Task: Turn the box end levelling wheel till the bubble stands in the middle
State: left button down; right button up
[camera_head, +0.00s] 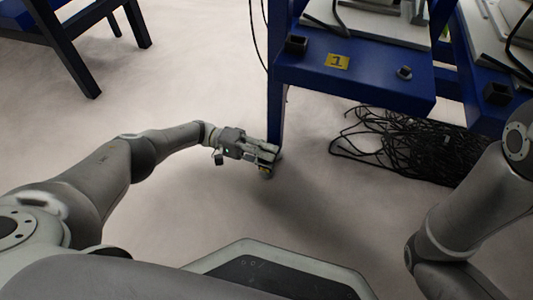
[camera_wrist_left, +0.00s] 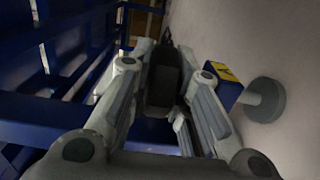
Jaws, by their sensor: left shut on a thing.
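My left gripper (camera_head: 265,153) is low by the foot of the blue table leg (camera_head: 276,115). In the left wrist view its fingers (camera_wrist_left: 165,95) are closed around a dark, blocky thing (camera_wrist_left: 163,78), which I take to be the levelling wheel; the fingers hide much of it. A grey round foot (camera_wrist_left: 265,100) stands on the floor just right of the fingers, below a blue part with a yellow label (camera_wrist_left: 224,72). My right gripper is out of view.
The blue table (camera_head: 365,85) bears a yellow "1" label (camera_head: 339,62) and a black square fitting (camera_head: 297,45). A heap of black cable (camera_head: 405,150) lies on the floor to the right. Another blue frame (camera_head: 75,55) stands at upper left. The floor between is clear.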

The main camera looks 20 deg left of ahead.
pick_arm(q)
jog(key=c, duration=1.6)
grip_release()
jog(key=shift+s+d+f, duration=0.1)
